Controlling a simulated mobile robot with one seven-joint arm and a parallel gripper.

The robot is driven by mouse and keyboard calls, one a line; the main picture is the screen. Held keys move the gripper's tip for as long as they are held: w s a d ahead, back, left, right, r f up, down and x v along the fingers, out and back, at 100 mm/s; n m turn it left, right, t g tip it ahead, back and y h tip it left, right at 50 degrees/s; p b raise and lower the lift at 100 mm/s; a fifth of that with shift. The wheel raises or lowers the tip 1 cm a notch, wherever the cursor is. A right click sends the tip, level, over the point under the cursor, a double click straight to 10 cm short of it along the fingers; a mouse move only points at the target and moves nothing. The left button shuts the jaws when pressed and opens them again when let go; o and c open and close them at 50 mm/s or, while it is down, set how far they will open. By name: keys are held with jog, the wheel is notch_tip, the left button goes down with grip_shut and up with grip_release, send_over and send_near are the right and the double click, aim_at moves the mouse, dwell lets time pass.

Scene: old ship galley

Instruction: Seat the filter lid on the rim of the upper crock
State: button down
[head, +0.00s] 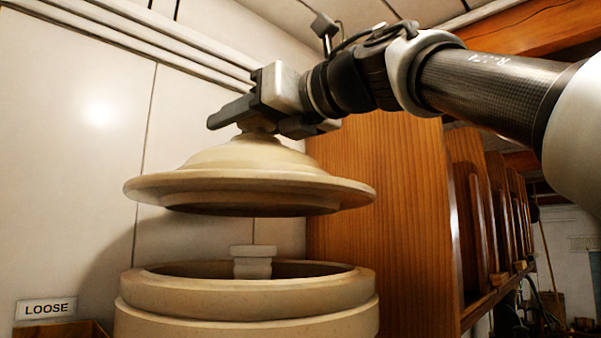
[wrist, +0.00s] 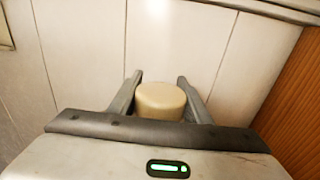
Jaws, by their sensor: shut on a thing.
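The filter lid (head: 250,180) is a wide, cream, domed disc with a broad flange. My gripper (head: 250,122) is shut on the knob at its top. The knob (wrist: 161,101) shows between the two fingers in the wrist view. The lid hangs roughly level above the upper crock (head: 245,303), with a clear gap between its underside and the crock's rim. The crock is cream stoneware and open at the top. A pale filter piece (head: 253,262) stands up inside it and shows above the rim. The lower part of the crock is out of frame.
A pale panelled wall (head: 70,150) stands close behind and to the left. A wooden cabinet side (head: 380,210) rises close on the right, with plate-rack slots beyond. A "LOOSE" label (head: 46,308) and a wooden box edge (head: 65,330) are at lower left.

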jog(key=shift+s+f, duration=0.1)
jog(key=shift+f, duration=1.55)
jog(key=shift+f+b, duration=1.35)
jog(key=shift+f, duration=0.2)
jog(key=shift+f+b, duration=0.7)
jog(key=shift+f, duration=0.3)
